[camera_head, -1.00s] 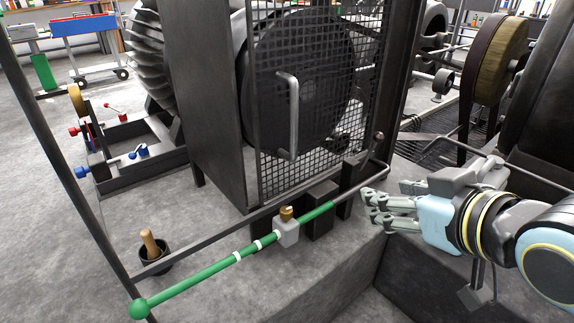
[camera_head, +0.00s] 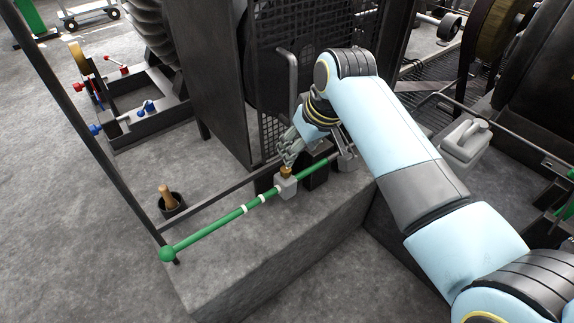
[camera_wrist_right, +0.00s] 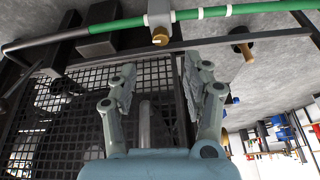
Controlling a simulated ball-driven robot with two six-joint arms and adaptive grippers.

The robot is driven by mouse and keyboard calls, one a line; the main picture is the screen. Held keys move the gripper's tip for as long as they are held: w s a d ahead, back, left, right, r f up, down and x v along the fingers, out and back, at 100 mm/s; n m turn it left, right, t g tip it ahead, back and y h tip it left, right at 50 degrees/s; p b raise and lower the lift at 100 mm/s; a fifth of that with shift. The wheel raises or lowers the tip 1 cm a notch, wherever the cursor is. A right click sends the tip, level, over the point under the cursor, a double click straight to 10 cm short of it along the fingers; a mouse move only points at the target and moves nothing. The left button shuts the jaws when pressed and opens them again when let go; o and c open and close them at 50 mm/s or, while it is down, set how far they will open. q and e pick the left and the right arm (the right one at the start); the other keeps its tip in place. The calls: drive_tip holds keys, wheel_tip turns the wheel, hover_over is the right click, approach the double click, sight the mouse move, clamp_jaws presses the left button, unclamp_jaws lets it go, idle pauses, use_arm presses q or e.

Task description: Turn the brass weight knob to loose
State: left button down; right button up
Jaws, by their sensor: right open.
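The brass weight knob (camera_head: 286,172) sits on top of a light grey weight block (camera_head: 286,188) on the green rod (camera_head: 210,232). In the right wrist view the knob (camera_wrist_right: 160,38) is beyond the fingertips, roughly centred between them. My right gripper (camera_head: 291,150) is close above and behind the knob in the head view, fingers towards it. In the right wrist view the right gripper (camera_wrist_right: 160,72) is open, with nothing between its fingers. My left gripper is not in view.
A mesh guard (camera_wrist_right: 70,115) with a vertical handle (camera_head: 292,80) stands close behind the gripper. A dark cup with a wooden-handled tool (camera_head: 171,205) stands left of the rod. The stone plinth (camera_head: 260,250) in front of the rod is bare.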

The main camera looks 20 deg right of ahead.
sight(286, 169)
drive_tip(key=b+x, duration=0.5)
drive_tip(key=x, duration=0.5)
drive_tip(key=shift+w+a+f, duration=0.1)
drive_tip(key=shift+w+f, duration=0.2)
drive_tip(key=shift+f, duration=0.05)
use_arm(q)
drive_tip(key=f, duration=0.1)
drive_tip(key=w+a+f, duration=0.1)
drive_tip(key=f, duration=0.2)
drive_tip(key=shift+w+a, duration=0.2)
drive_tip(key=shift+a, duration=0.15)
use_arm(e)
drive_tip(key=shift+r, duration=0.1)
drive_tip(key=shift+c, duration=0.2)
